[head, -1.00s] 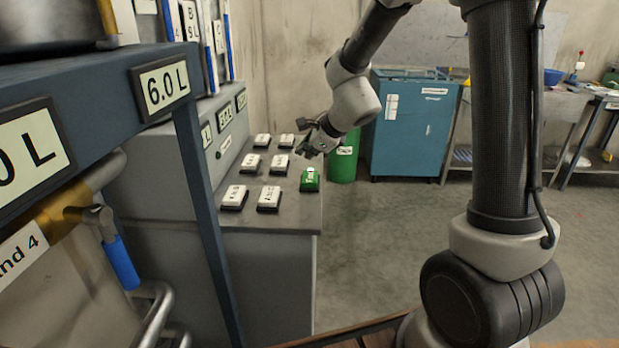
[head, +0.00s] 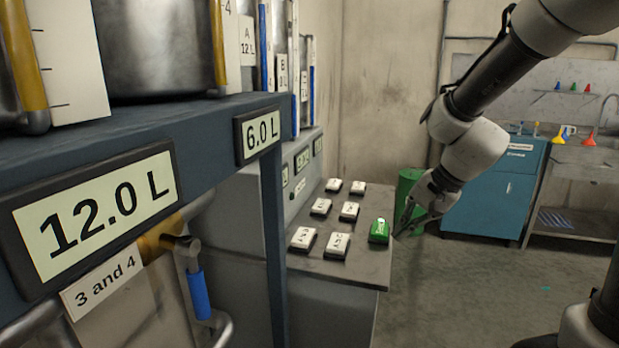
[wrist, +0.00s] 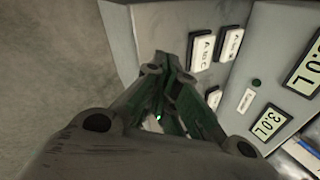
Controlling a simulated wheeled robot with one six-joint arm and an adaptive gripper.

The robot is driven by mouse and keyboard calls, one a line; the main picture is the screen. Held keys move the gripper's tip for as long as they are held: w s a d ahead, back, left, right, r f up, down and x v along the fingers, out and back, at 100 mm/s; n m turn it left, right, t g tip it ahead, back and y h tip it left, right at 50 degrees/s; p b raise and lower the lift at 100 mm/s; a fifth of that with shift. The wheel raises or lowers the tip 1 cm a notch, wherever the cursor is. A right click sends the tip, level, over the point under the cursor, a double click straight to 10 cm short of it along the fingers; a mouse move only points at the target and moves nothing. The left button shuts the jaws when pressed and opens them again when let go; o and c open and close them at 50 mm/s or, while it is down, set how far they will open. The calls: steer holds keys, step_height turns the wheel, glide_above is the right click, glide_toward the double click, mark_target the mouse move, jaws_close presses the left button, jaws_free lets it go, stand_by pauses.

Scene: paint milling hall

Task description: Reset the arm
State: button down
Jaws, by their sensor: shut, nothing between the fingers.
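My gripper (head: 412,222) is shut and empty in the head view. It hangs off the right edge of the sloped button panel, just right of the green button (head: 379,231); I cannot tell whether it touches anything. In the wrist view my gripper (wrist: 166,65) has its fingers together in front of the panel's edge. My arm comes down from the upper right, bent at the wrist.
The grey panel (head: 300,268) holds several white labelled buttons. A steel frame with a 12.0 L display (head: 95,210) and a 6.0 L display (head: 260,133) stands at left. A green bin (head: 409,185) and blue cabinet (head: 495,190) stand behind. Floor at right is open.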

steer(key=s+d+r+n+h, duration=0.2)
steer(key=s+d+r+n, duration=0.2)
steer(key=s+d, duration=0.3)
steer(key=s+d+r+n+t+h, duration=0.1)
steer(key=s+d+r+n+h, duration=0.1)
steer(key=s+d+r, duration=0.4)
steer(key=shift+s+d+n+h, duration=0.3)
steer(key=shift+s+d+n, duration=0.45)
steer(key=shift+s, duration=2.1)
